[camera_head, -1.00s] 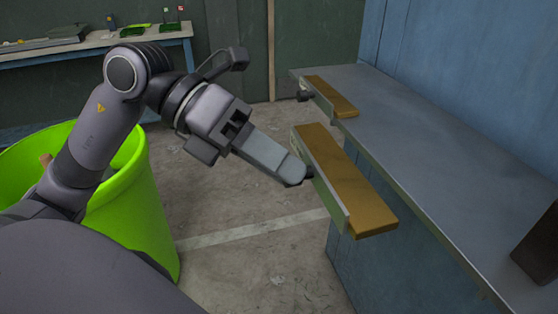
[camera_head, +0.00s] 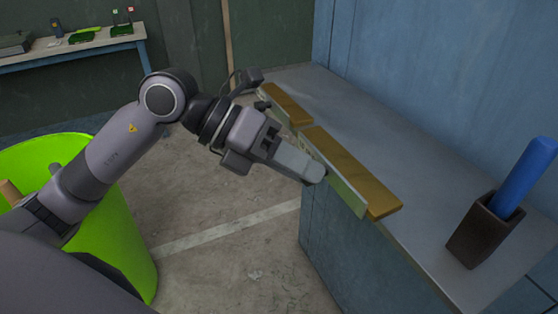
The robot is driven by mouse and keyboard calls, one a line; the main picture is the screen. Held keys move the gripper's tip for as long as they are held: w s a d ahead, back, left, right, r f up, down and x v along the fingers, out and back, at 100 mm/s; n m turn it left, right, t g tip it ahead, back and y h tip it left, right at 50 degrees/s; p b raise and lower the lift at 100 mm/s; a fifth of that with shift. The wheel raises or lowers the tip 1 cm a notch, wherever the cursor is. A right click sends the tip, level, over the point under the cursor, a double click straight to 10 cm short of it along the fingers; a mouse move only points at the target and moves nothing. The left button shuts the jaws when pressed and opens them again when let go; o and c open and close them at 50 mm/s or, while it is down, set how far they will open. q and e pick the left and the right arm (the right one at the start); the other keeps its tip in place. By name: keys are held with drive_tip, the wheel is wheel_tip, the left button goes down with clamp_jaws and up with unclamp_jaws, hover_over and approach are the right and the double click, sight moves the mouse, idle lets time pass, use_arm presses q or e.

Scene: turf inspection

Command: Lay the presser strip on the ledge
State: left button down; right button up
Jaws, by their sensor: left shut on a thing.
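The presser strip (camera_head: 348,165) is a long wooden board with a pale metal plate along its near left side. My left gripper (camera_head: 315,175) is shut on it at the plate side, partway along its length. The strip lies over the near left edge of the grey ledge (camera_head: 400,150), roughly in line with that edge. I cannot tell whether it touches the top. The fingertips are partly hidden against the plate. My right gripper is not in view.
A similar, shorter-looking wooden strip (camera_head: 285,103) is at the ledge's far left edge. A dark holder (camera_head: 480,232) with a blue cylinder (camera_head: 524,175) stands at the right of the ledge. A green bin (camera_head: 125,235) is at the left. The ledge's middle is clear.

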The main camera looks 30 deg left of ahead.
use_arm(q)
drive_tip(key=shift+w+d+r+p, duration=0.2)
drive_tip(key=shift+w+d+p, duration=0.2)
drive_tip(key=shift+w+d, duration=0.6)
drive_tip(key=shift+w+f+b, duration=0.15)
drive_tip(key=shift+f+b, duration=0.45)
drive_tip(key=shift+f, duration=0.2)
drive_tip(key=shift+w+f+b, duration=0.15)
drive_tip(key=shift+f+b, duration=0.45)
drive_tip(key=shift+f, duration=0.2)
drive_tip(key=shift+f, duration=0.3)
drive_tip(key=c, duration=0.8)
unclamp_jaws()
drive_tip(key=shift+f, duration=0.1)
